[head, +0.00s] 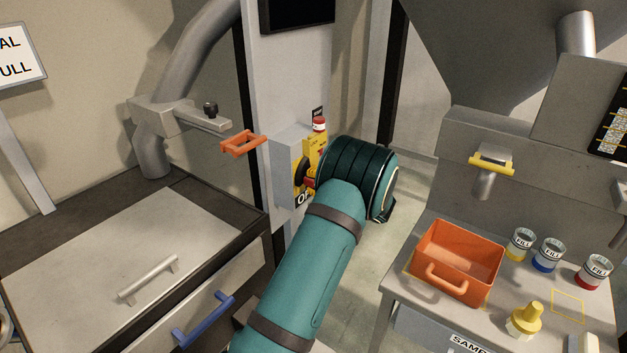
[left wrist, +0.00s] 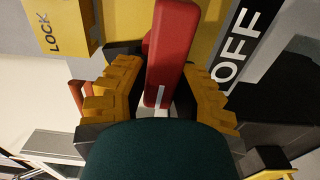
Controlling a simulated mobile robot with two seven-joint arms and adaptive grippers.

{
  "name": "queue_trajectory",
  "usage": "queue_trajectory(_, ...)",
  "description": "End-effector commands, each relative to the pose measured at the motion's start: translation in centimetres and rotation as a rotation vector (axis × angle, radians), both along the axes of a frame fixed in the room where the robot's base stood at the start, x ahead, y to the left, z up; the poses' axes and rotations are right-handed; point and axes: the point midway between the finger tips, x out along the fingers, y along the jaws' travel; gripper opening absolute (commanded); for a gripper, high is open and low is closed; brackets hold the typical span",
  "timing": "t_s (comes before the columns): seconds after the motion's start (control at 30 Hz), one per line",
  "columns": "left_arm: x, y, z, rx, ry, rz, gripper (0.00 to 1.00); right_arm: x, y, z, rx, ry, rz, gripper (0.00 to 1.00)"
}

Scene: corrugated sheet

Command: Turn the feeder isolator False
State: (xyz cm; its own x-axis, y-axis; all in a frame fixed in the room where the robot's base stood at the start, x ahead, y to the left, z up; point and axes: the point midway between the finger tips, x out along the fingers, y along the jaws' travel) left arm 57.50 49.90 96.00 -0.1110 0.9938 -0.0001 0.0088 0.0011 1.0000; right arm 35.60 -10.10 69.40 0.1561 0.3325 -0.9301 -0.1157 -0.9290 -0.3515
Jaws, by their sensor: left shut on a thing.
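The feeder isolator (head: 288,163) is a grey box with a yellow front plate, fixed to the pale cabinet column. Its red handle (left wrist: 172,50) shows in the left wrist view, with a white mark near its lower end. My left gripper (left wrist: 162,92) has its yellow ridged fingers on either side of this handle and is shut on it. An OFF label (left wrist: 246,45) lies right of the handle and a yellow LOCK tab (left wrist: 58,28) lies left. In the head view my left arm hides part of the isolator front. My right gripper is out of view.
A red button (head: 319,124) sits above the isolator. An orange handle (head: 243,143) sticks out to its left, by a grey pipe clamp. A drawer cabinet (head: 70,255) stands at left. An orange bin (head: 455,262) and several paint cans stand on the right bench.

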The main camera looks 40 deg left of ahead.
Motion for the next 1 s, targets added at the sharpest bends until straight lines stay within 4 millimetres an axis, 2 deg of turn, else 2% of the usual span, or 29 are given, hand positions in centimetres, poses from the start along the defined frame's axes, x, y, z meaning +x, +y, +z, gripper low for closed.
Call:
queue_trajectory(0.27,0.0,0.2,0.2,0.004,-0.003,0.0,0.0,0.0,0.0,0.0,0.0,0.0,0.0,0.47)
queue_trajectory(0.3,0.0,0.2,0.2,0.004,-0.003,0.0,0.39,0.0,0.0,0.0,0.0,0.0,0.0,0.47)
queue_trajectory(0.37,0.0,0.2,0.2,0.004,-0.002,0.0,0.57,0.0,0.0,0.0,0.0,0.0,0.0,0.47)
queue_trajectory(0.77,0.1,-0.5,0.1,0.001,0.0,-0.001,0.57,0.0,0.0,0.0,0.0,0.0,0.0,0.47)
queue_trajectory(0.87,0.3,-1.7,0.0,0.0,0.0,-0.004,0.57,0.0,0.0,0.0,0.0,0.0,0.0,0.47)
queue_trajectory(1.0,0.6,-4.4,0.0,0.0,0.0,-0.004,0.57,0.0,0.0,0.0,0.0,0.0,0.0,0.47)
